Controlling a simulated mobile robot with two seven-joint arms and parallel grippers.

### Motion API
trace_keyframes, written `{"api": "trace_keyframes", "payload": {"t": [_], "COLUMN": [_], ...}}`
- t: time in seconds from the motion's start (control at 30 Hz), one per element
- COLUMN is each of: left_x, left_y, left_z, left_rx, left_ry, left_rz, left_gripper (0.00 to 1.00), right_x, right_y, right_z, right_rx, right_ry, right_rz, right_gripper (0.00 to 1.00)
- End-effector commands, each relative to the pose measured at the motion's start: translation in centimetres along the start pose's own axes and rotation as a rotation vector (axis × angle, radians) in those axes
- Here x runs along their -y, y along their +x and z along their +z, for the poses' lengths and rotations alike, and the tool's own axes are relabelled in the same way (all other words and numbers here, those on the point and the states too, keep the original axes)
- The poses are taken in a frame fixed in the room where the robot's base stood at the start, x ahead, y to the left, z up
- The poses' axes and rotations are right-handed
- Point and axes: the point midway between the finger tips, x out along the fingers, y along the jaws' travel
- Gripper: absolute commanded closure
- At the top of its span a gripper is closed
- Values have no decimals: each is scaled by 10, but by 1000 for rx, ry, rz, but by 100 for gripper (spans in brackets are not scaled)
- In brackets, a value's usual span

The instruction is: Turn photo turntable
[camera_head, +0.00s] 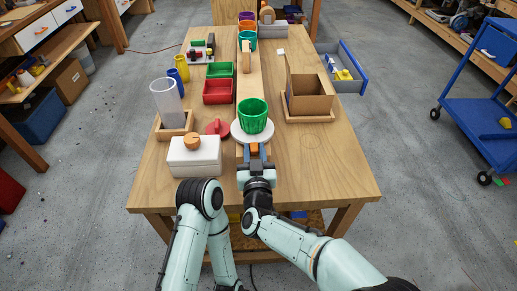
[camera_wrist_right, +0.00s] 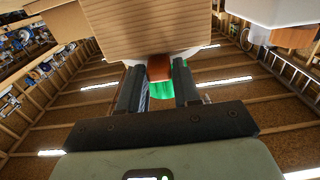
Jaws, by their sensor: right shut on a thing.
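The photo turntable is a round white disc (camera_head: 236,136) near the front middle of the wooden table. A ribbed green cup (camera_head: 252,116) stands upright on it. A small orange-brown tab (camera_head: 254,149) sticks out at the disc's front edge. My right gripper (camera_head: 254,158) is shut on this tab from the front. In the right wrist view the fingers (camera_wrist_right: 159,88) stand on both sides of the brown tab (camera_wrist_right: 159,68), with the green cup (camera_wrist_right: 165,90) partly visible between them. My left arm is folded at the front, and its gripper does not show.
A white box (camera_head: 195,158) with a wooden knob and a red round-handled thing (camera_head: 216,127) stand just left of the disc. A cardboard box (camera_head: 308,98) stands on a wooden tray to the right. The front right tabletop is clear.

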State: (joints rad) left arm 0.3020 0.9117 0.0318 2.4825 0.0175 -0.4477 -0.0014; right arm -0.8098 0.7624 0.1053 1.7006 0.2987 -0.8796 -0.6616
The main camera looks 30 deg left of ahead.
Motion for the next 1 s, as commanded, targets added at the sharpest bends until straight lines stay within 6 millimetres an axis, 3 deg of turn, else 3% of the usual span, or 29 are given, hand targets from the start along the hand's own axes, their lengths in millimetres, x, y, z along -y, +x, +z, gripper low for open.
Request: {"api": "trace_keyframes", "payload": {"t": [0.13, 0.8, 0.83, 0.87, 1.0], "left_x": [-2, -2, -2, -2, -2], "left_y": [-5, -7, -7, -7, -7], "left_z": [8, 9, 9, 9, 9], "left_rx": [21, 25, 24, 24, 24], "left_ry": [2, 1, 1, 1, 1], "left_rz": [1, -1, -1, -1, -1], "left_gripper": [57, 57, 57, 57, 57], "right_x": [5, 7, 7, 7, 7], "right_y": [0, 0, 0, 0, 0], "right_z": [-1, 0, 0, 0, 0], "right_rx": [1, -1, -1, -1, -1], "right_ry": [1, 3, 3, 3, 3], "right_rz": [29, 59, 59, 59, 59], "right_gripper": [100, 100, 58, 48, 47]}}
